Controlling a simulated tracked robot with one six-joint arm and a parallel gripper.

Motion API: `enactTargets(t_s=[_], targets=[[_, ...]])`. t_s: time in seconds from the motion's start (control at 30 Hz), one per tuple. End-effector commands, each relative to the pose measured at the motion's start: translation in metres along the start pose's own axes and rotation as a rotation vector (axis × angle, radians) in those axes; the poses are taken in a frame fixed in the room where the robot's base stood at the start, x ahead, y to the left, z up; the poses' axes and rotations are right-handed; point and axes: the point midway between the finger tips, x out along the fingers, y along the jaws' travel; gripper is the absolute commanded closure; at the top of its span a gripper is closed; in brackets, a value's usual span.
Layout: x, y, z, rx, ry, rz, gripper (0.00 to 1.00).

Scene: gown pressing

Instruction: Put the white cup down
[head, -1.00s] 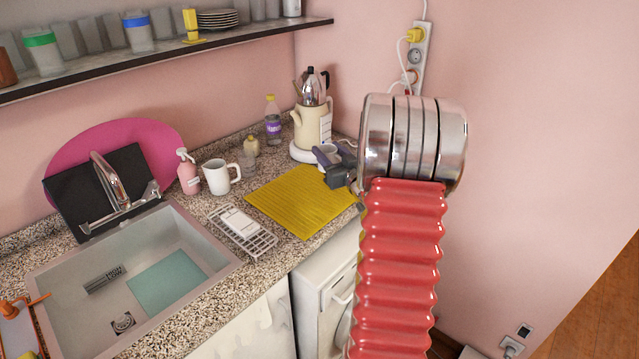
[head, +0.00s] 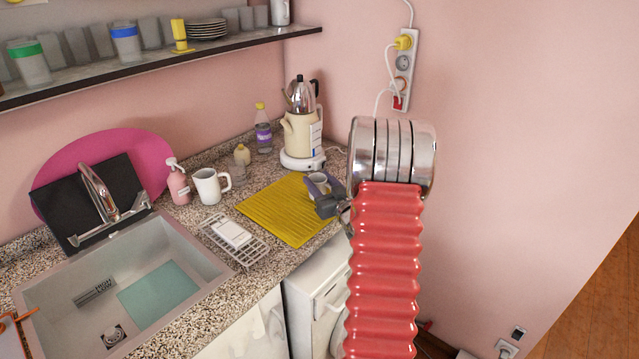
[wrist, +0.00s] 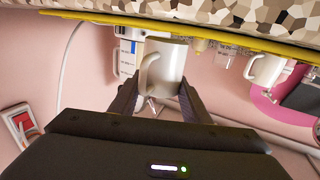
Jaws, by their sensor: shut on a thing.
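The white cup (wrist: 168,66) is between the fingers of my gripper (wrist: 160,98) in the wrist view, its handle to the left; that view is upside down. In the head view, the cup (head: 319,182) shows at the right part of the yellow mat (head: 280,215), partly hidden by my gripper (head: 322,193). My gripper is shut on the cup, which looks upright. Its base is close to the mat; I cannot tell whether it touches.
A second white mug (head: 208,187) stands left of the mat beside a pink soap bottle (head: 178,184). A cream kettle (head: 301,135) stands behind the cup. A wire rack (head: 235,240) and the sink (head: 130,290) lie left. Much of the mat is bare.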

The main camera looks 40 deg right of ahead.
Motion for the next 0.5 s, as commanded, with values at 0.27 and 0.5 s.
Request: enactTargets(t_s=[0.27,0.5], targets=[[0.0000,0.0005,0.0059,-0.002,0.002,0.001,0.87],[-0.0002,0.0006,0.0085,-0.001,0.001,0.001,0.55]])
